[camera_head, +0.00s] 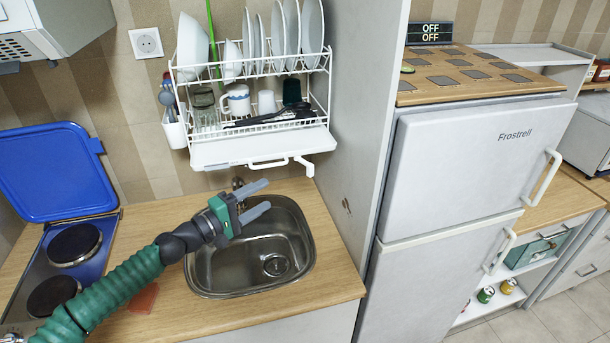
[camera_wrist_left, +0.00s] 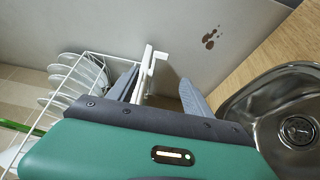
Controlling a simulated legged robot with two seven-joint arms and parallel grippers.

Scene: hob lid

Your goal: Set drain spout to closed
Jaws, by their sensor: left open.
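The white drain spout (camera_head: 304,165) sits at the front right under the drip tray (camera_head: 225,153) of the wall dish rack. It juts out past the tray's edge. My left gripper (camera_head: 266,194) is open and empty, below and a little left of the spout, with its fingers pointing right over the sink. In the left wrist view the spout (camera_wrist_left: 147,68) shows beyond the gap between the two grey fingers (camera_wrist_left: 160,84), nearer the left one. I see no contact with it. My right gripper is not in view.
The steel sink (camera_head: 210,278) lies below the gripper. The dish rack (camera_head: 328,75) holds plates, mugs and cutlery. A tall grey side panel (camera_head: 362,110) stands close to the right of the rack. The hob's blue lid (camera_head: 45,170) stands raised at the left.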

